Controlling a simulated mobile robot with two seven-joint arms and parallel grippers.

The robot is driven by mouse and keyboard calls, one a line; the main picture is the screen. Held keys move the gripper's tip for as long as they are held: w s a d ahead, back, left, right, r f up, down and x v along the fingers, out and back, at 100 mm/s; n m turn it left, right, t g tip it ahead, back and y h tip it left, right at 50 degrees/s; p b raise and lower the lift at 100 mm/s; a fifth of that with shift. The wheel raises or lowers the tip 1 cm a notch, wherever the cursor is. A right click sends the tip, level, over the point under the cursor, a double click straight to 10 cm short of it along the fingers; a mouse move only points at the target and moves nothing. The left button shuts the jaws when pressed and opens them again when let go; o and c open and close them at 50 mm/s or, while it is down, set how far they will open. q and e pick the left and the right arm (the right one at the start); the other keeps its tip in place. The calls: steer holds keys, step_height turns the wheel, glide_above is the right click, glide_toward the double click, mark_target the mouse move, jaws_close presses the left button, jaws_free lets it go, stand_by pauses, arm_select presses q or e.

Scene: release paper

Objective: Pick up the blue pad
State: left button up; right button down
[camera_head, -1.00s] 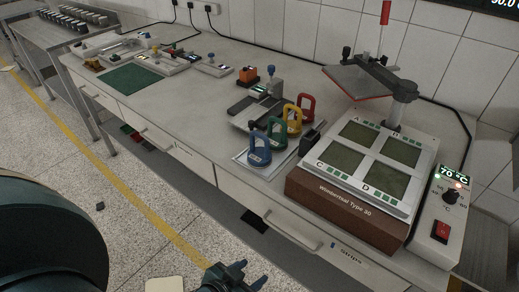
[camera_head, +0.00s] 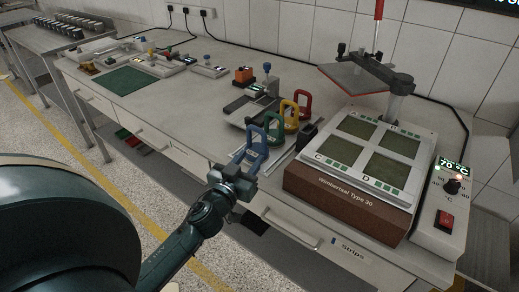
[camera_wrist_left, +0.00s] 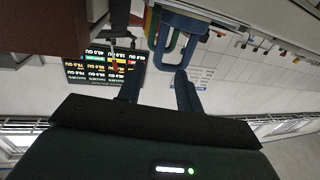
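The blue pad (camera_head: 257,141) has an upright loop handle and stands at the near end of a row of coloured pads on the bench. My left gripper (camera_head: 246,166) is just in front of it, at the bench edge, with its fingers pointing toward it. In the left wrist view the two fingers (camera_wrist_left: 157,78) are spread with a gap between them. The blue pad (camera_wrist_left: 186,50) shows there just beyond the fingertips, toward the right finger. I cannot tell whether they touch. The pad's base is partly hidden by the gripper in the head view. My right gripper is not in view.
Green (camera_head: 274,125), yellow (camera_head: 288,113) and red (camera_head: 303,101) pads stand close behind the blue one. A brown-based hot plate unit (camera_head: 345,201) is right of them. A dark green mat (camera_head: 134,81) lies at the left, with clear bench between.

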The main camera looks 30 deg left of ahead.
mark_target(263, 141)
arm_select(q)
steer(key=w, duration=0.6)
steer(key=w+a+p, duration=0.1)
steer(key=w, duration=0.2)
steer(key=shift+w, duration=0.15)
jaws_close()
stand_by(1.1)
steer(key=shift+r, duration=0.25)
